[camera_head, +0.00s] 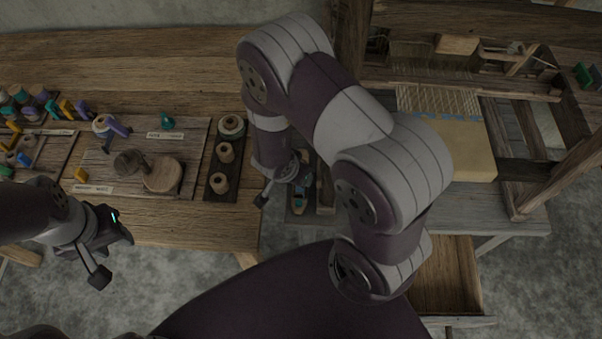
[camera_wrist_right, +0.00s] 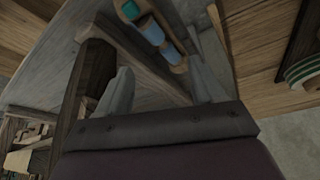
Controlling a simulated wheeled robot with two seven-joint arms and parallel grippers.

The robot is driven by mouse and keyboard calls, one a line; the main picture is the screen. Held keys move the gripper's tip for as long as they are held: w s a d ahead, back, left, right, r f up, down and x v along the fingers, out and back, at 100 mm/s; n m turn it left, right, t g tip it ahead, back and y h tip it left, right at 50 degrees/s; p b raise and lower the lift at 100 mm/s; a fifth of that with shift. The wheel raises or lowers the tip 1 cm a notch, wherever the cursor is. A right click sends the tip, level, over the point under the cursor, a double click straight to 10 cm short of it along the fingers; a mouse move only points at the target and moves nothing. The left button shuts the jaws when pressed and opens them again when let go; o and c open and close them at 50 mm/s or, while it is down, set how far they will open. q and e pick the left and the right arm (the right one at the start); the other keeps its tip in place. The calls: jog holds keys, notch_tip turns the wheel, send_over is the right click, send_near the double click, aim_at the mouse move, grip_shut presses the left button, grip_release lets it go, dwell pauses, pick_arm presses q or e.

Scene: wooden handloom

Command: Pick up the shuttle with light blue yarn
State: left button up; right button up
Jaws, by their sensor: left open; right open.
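A wooden shuttle with light blue yarn (camera_wrist_right: 163,38) shows at the top of the right wrist view, with a teal part at its upper end. In the head view the shuttle (camera_head: 300,199) is partly hidden by my right arm and lies in a narrow grey tray (camera_head: 297,220). My right gripper (camera_wrist_right: 168,55) is open and points toward the shuttle, which shows between and beyond its fingertips; I cannot tell the exact gap. My left gripper (camera_head: 115,252) is open and empty, in front of the left bench.
The left bench (camera_head: 190,228) holds spools on a dark rack (camera_head: 218,190), a round wooden piece (camera_head: 162,174) and several small coloured items. The loom frame with its woven cloth (camera_head: 470,150) stands at right, an open drawer (camera_head: 450,275) below it. A wooden bar runs beside the shuttle in the wrist view.

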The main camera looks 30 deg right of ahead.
jog(key=b+x, duration=0.2)
jog(key=x, duration=0.1)
jog(key=b+x, duration=0.5)
jog(key=x, duration=0.1)
jog(key=shift+w+a+f+b, duration=0.2)
jog(key=shift+f+b, duration=0.2)
jog(key=shift+f, duration=0.05)
pick_arm(q)
notch_tip(320, 180, down, 10)
jog(key=shift+w+r, duration=0.15)
jog(key=shift+w, duration=0.05)
pick_arm(e)
jog(key=shift+r, duration=0.15)
